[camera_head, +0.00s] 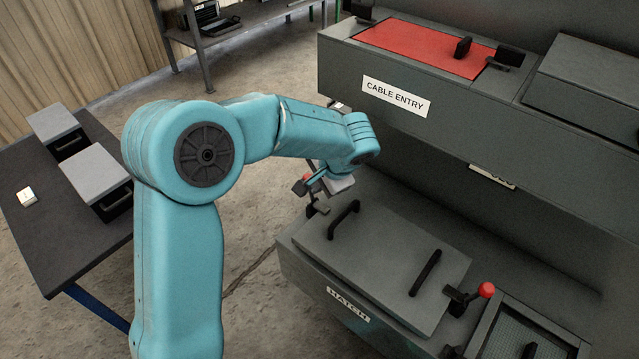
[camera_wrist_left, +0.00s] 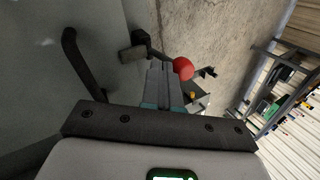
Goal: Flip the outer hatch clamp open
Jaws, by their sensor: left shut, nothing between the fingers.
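The grey hatch lid (camera_head: 385,255), with two black handles, lies on the lower cabinet above the HATCH label (camera_head: 348,304). A black clamp (camera_head: 318,209) with a red knob is at the lid's far-left edge, partly hidden by my left gripper. In the left wrist view its pad (camera_wrist_left: 131,53) is by the lid edge and its red knob (camera_wrist_left: 183,68) is just right of my fingertips. A second clamp with a red knob (camera_head: 487,290) stands at the lid's right edge. My left gripper (camera_head: 318,184) is shut and empty, beside the first clamp; contact is unclear. My right gripper is out of view.
The upper cabinet (camera_head: 470,130) with the CABLE ENTRY label and a red panel (camera_head: 425,47) overhangs behind. A meshed opening (camera_head: 520,335) is right of the hatch. A dark table (camera_head: 60,230) with grey boxes stands left. Floor lies between.

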